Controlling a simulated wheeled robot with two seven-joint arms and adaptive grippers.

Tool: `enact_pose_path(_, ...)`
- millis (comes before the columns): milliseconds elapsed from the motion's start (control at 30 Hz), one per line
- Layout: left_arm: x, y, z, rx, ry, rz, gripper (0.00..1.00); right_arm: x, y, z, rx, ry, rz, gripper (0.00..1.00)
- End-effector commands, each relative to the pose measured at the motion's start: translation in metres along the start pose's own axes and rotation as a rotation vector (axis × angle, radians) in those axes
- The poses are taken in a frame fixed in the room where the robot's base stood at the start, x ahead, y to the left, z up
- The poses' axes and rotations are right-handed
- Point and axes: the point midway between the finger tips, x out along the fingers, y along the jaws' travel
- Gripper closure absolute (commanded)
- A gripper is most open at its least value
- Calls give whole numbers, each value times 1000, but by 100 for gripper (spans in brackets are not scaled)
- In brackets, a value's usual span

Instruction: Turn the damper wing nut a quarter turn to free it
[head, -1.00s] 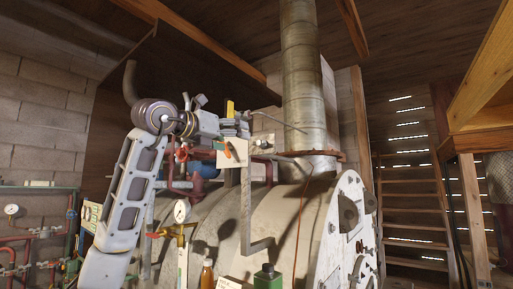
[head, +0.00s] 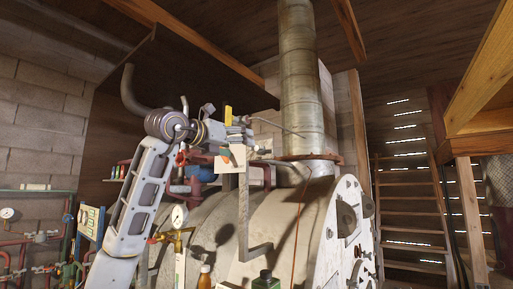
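The metal flue pipe (head: 301,85) rises from the big pale boiler drum (head: 285,215). A thin dark rod (head: 287,128) slants down to the right in front of the pipe. I cannot make out the damper wing nut; it is too small or hidden. My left arm reaches up from the lower left. My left gripper (head: 240,131) is left of the flue pipe, near the rod's left end. Its fingers are too small and cluttered to show whether they are open or touching anything. My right gripper is not in view.
A grey upright post with a small pale plate (head: 230,160) stands below my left gripper. Red valves and pipes (head: 183,159) and a pressure gauge (head: 179,215) are close to my arm. Bottles, including a green one (head: 266,282), stand low in front. Wooden stairs (head: 412,205) are at right.

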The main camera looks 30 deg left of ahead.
Motion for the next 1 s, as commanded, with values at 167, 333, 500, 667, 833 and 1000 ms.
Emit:
enact_pose_path(167, 25, 0, 1, 0, 3, 0, 21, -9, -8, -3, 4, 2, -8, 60)
enact_pose_path(333, 48, 0, 1, -1, 3, 0, 21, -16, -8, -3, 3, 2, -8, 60)
enact_pose_path(500, 70, -1, 2, 0, 2, -1, 21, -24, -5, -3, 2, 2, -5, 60)
enact_pose_path(667, 87, -1, 2, 0, 2, 0, 21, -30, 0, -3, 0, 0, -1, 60)
enact_pose_path(833, 99, 0, 1, 0, 2, 0, 21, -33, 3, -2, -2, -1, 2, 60)
enact_pose_path(1000, 103, 0, 0, 1, 0, 0, 21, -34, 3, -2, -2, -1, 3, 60)
